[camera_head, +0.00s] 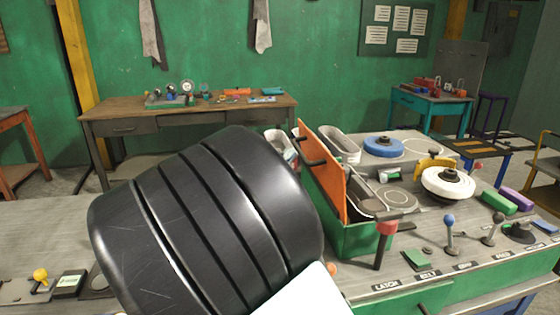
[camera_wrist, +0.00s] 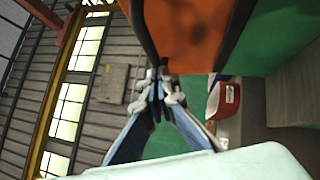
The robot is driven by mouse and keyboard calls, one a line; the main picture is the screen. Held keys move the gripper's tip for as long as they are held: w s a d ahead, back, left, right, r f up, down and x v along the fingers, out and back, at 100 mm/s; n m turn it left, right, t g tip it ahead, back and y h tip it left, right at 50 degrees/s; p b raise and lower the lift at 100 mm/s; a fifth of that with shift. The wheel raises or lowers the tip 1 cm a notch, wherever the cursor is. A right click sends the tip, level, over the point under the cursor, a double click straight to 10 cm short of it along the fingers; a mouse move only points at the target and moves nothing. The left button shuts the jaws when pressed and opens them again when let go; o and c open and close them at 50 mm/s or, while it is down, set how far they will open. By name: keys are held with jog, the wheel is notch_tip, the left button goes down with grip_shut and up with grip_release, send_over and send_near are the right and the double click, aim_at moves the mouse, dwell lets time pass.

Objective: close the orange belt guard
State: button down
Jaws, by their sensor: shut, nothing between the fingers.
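The orange belt guard (camera_head: 325,172) stands raised, nearly upright and a little tilted, at the left edge of a green box (camera_head: 352,238). A dark handle (camera_head: 310,150) is on its left face. The box's inside shows to its right, so the guard is open. In the wrist view the orange guard (camera_wrist: 190,35) fills the top, close to the fingers. My gripper (camera_wrist: 161,76) is shut and empty just beside the guard's lower edge; I cannot tell whether they touch. In the head view my black arm link hides the gripper and the area left of the guard.
Several levers, a white wheel (camera_head: 447,184) and a blue disc (camera_head: 383,147) are on the bench to the right. A wooden desk (camera_head: 190,112) is behind. A red-and-white cup-like object (camera_wrist: 223,98) shows in the wrist view.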

aim_at(316, 141)
dwell(0.3)
jog(key=shift+d+r+m+g, duration=0.25)
jog(key=shift+r+m+g, duration=0.05)
jog(key=shift+m, duration=0.1)
jog(key=shift+w+d+r, duration=0.1)
jog(key=d+r+m+g, duration=0.1)
jog(key=d, duration=0.1)
jog(key=w+d+r+m+g+y+b, duration=0.1)
jog(key=d+m, duration=0.1)
jog(key=d+r+m+g+y, duration=0.1)
jog(key=d+g, duration=0.1)
jog(key=shift+w+d+m, duration=0.1)
jog(key=shift+w+m, duration=0.2)
jog(key=shift+w, duration=0.05)
jog(key=w+d+f+m+g+y, duration=0.3)
jog(key=d+f+y, duration=0.2)
jog(key=d, duration=0.6)
jog(key=shift+m, duration=0.4)
jog(key=shift+f, duration=0.1)
dwell(0.3)
